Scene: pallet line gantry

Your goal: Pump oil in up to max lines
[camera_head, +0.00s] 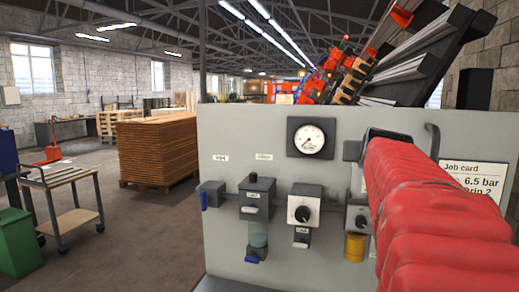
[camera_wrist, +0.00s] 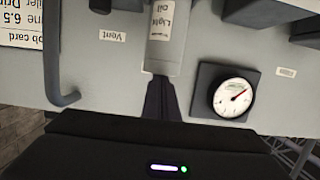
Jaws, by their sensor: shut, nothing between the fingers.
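In the head view my gripper is largely hidden behind my red-sleeved arm. In the wrist view, which is upside down, my dark gripper (camera_wrist: 162,84) is shut, its fingertips at the end of a pale cylinder labelled "Light Oil" (camera_wrist: 166,40). I cannot tell whether they touch. A yellow oil bowl (camera_head: 355,247) hangs on the grey panel (camera_head: 230,125), partly covered by my arm. A filter with a clear bluish bowl (camera_head: 258,235) hangs further left. No max line is readable on either bowl.
A pressure gauge (camera_head: 311,139) and a white-faced knob unit (camera_head: 303,212) are on the panel. A job card (camera_head: 458,180) reads 6.5 bar. A bent grey pipe (camera_wrist: 55,65) stands beside a "Vent" label (camera_wrist: 112,34). A trolley (camera_head: 70,182) and stacked boards (camera_head: 157,150) stand left.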

